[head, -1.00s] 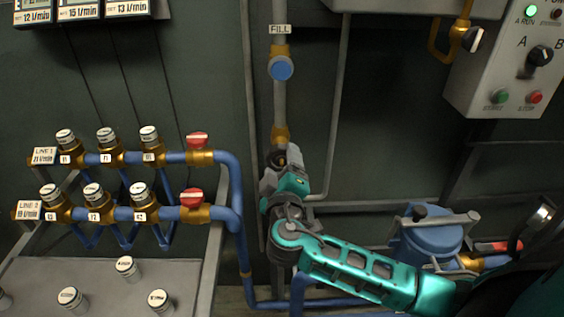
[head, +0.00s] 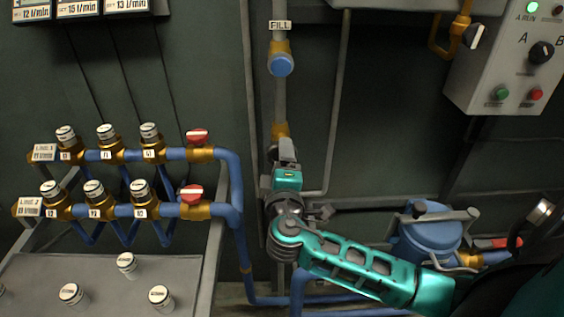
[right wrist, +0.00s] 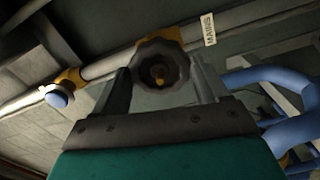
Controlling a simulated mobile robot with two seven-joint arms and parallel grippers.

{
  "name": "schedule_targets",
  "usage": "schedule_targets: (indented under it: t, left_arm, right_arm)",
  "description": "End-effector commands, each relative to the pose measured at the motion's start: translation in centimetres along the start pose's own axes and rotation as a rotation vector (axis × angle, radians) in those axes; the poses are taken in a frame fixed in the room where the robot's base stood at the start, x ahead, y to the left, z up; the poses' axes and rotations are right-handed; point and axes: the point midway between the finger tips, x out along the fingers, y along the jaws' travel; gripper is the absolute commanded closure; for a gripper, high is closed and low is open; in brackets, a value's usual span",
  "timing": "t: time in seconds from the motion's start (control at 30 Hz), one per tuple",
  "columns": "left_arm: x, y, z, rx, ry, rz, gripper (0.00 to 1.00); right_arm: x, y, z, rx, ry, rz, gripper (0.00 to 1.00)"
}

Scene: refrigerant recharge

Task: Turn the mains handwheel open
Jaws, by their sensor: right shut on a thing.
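My left gripper is not in view.
Above on the same pipe is a blue FILL knob (head: 281,65). Blue pipework with red-handled valves (head: 192,194) stands to the left. A blue lidded vessel (head: 428,238) stands to the right, below a control box (head: 510,60). The wall between is clear.

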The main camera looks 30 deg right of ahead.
Motion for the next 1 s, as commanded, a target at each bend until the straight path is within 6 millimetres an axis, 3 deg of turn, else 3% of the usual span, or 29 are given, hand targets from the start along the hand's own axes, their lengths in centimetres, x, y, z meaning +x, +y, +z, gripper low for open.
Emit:
schedule_targets:
  t: [0.3, 0.73, 1.0]
  left_arm:
    - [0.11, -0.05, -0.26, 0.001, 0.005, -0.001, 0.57]
    - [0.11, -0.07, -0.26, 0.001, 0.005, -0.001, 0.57]
    - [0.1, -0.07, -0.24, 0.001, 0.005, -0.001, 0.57]
  right_arm:
    - [-0.08, -0.21, 0.01, -0.343, 0.001, -0.004, 0.63]
    - [-0.09, -0.23, 0.02, -0.413, 0.001, -0.005, 0.63]
    - [-0.1, -0.24, 0.02, -0.718, 0.001, -0.005, 0.63]
